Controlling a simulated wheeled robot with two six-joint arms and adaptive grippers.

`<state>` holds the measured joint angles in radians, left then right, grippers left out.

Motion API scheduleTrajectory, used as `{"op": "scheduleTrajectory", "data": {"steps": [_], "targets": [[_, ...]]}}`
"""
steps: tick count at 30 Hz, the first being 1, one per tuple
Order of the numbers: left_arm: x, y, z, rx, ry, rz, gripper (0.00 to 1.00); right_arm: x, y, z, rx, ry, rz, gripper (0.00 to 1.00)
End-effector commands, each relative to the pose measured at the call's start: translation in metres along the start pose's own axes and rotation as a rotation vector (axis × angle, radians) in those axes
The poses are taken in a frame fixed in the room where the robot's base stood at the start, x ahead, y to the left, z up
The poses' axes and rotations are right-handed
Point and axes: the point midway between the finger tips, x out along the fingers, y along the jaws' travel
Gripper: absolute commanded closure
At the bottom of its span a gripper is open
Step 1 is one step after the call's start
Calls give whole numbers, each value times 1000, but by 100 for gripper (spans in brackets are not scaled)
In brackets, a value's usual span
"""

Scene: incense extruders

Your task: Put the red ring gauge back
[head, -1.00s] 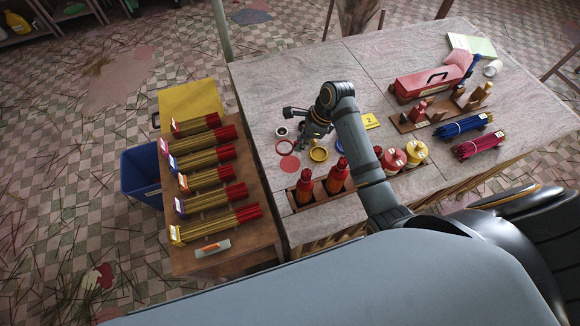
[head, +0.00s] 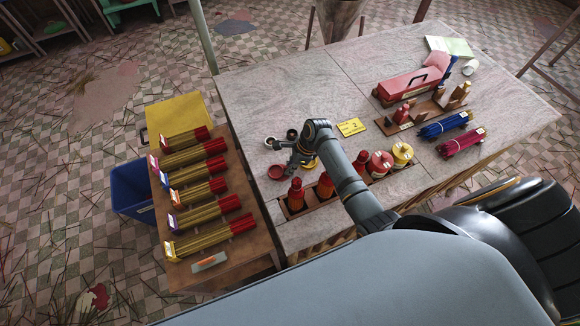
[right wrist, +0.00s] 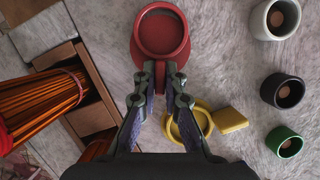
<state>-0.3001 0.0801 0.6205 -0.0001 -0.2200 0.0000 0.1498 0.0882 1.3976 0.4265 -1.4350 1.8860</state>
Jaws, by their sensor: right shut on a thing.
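The red ring gauge (right wrist: 160,33) is at the top middle of the right wrist view, with a red surface showing through its opening. In the head view the red ring gauge (head: 276,171) lies over the spot of the red disc, at the table's left part. My right gripper (right wrist: 160,68) is shut on the near side of the ring. In the head view my right gripper (head: 291,160) is just right of the ring. Whether the ring touches the table I cannot tell. My left gripper is not in view.
A yellow ring gauge (right wrist: 188,124) lies beside my right fingers. Incense bundles lie on a side bench (head: 248,255).

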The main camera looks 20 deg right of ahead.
Motion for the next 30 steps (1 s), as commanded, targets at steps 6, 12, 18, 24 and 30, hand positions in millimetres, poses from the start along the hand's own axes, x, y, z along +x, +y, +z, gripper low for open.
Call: {"op": "scheduleTrajectory", "data": {"steps": [6, 12, 18, 24, 30], "targets": [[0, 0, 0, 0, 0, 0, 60, 2, 0, -1, 0, 0, 1, 80], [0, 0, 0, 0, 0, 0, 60, 2, 0, -1, 0, 0, 1, 68], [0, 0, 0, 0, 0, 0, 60, 0, 0, 0, 0, 0, 0, 68], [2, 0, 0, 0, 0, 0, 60, -32, -1, -1, -2, 1, -4, 68], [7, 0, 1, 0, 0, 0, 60, -81, -2, -1, -2, 3, -4, 68]]}}
